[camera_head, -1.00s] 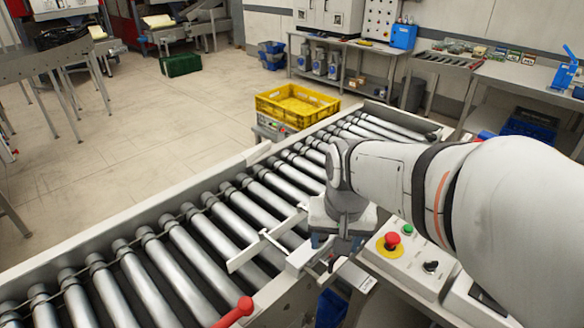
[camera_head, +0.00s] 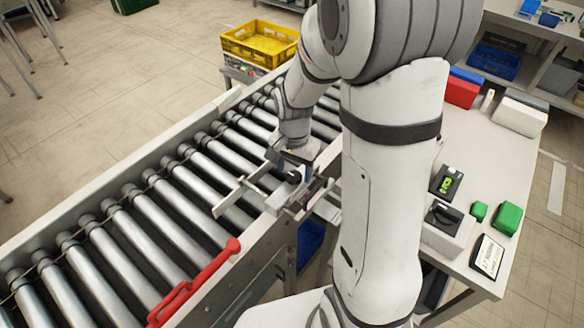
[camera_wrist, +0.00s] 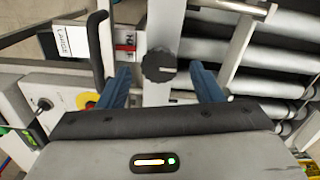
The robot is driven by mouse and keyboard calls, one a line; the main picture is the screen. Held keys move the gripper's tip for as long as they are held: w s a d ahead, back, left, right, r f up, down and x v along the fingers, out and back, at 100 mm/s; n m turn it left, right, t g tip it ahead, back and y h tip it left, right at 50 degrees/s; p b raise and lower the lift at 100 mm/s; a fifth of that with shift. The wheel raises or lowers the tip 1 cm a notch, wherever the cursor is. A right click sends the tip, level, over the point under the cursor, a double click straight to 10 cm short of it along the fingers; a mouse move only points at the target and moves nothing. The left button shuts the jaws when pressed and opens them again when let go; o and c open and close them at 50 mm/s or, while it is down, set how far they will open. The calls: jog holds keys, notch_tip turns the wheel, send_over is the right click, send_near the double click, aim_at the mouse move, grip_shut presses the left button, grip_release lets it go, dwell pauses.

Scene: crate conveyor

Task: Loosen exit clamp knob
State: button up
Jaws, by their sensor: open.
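The clamp knob (camera_wrist: 158,65) is round, black and ridged. It sits on a pale metal bar in the wrist view. My gripper (camera_wrist: 160,70) is open, with one blue finger on each side of the knob and a visible gap to both. In the head view the knob (camera_head: 294,177) is a small dark shape beneath my gripper (camera_head: 291,165). The pale clamp frame (camera_head: 235,197) reaches over the rollers from the conveyor's near rail.
A red handle (camera_head: 195,285) lies along the near rail. In the wrist view a control box with a yellow-ringed button (camera_wrist: 87,100) is at left. The rollers (camera_head: 150,240) carry nothing.

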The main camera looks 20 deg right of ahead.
jog(key=shift+f, duration=0.55)
jog(key=c, duration=0.9)
jog(key=shift+s+a, duration=0.1)
jog(key=shift+a, duration=0.05)
jog(key=shift+c, duration=0.5)
